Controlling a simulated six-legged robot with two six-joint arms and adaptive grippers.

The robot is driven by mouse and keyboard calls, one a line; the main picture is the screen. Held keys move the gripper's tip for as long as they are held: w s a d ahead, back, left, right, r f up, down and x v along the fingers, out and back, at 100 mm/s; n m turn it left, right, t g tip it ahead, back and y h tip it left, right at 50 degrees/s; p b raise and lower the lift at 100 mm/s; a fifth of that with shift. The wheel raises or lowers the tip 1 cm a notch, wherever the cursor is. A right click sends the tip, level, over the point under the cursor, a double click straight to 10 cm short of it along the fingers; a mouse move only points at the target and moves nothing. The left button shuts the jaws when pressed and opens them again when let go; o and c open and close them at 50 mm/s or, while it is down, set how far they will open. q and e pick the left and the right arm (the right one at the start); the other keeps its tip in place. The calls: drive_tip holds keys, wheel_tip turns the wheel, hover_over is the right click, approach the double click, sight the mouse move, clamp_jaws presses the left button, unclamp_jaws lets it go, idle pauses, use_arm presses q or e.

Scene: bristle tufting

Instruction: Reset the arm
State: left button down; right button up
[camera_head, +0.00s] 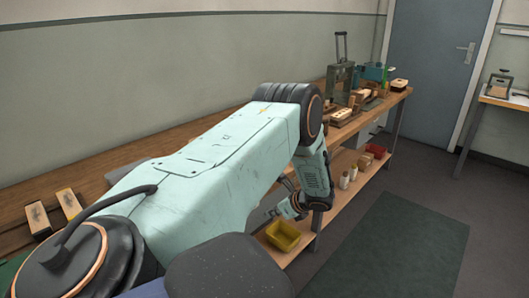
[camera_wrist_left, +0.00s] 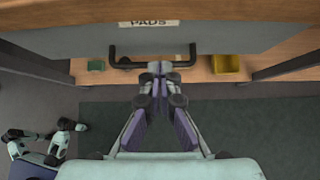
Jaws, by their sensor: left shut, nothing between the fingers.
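My left arm reaches from the lower left across the head view and bends down at the bench's front edge. My left gripper (camera_head: 268,214) hangs in front of the bench, above the lower shelf. In the left wrist view its fingers (camera_wrist_left: 155,68) are together and hold nothing. They point at a grey drawer front (camera_wrist_left: 220,38) labelled PADS. The drawer's black bar handle (camera_wrist_left: 113,55) lies just beyond the fingertips; I cannot tell whether they touch. My right gripper does not show clearly in either view.
The wooden bench (camera_head: 150,135) runs along the wall, with blocks (camera_head: 340,117) and a press-like stand (camera_head: 340,75) at its far end. A yellow bin (camera_head: 283,236) sits on the lower shelf (camera_wrist_left: 200,72). A green floor mat (camera_head: 405,245) and open floor lie to the right.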

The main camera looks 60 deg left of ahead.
use_arm(q)
drive_tip(key=p+v, duration=0.1)
drive_tip(key=v, duration=0.6)
drive_tip(key=s+d+f+n+t+h, duration=0.1)
drive_tip(key=s+d+f+n+h, duration=0.25)
drive_tip(key=d, duration=0.55)
drive_tip(key=s+d+f+n+t+h, duration=0.1)
drive_tip(key=s+d+f+n+h, duration=0.2)
drive_tip(key=d, duration=0.6)
drive_tip(key=s+d+f+n+t+h, duration=0.15)
drive_tip(key=d+f+n+h, duration=0.3)
drive_tip(key=d, duration=0.45)
drive_tip(key=s+d+n+g+y, duration=0.1)
drive_tip(key=s+d+n+y, duration=0.1)
drive_tip(key=s, duration=1.8)
drive_tip(key=d+r+n, duration=0.1)
drive_tip(key=n, duration=0.1)
drive_tip(key=shift+n, duration=0.4)
drive_tip(key=shift+g, duration=0.25)
drive_tip(key=shift+s, duration=0.1)
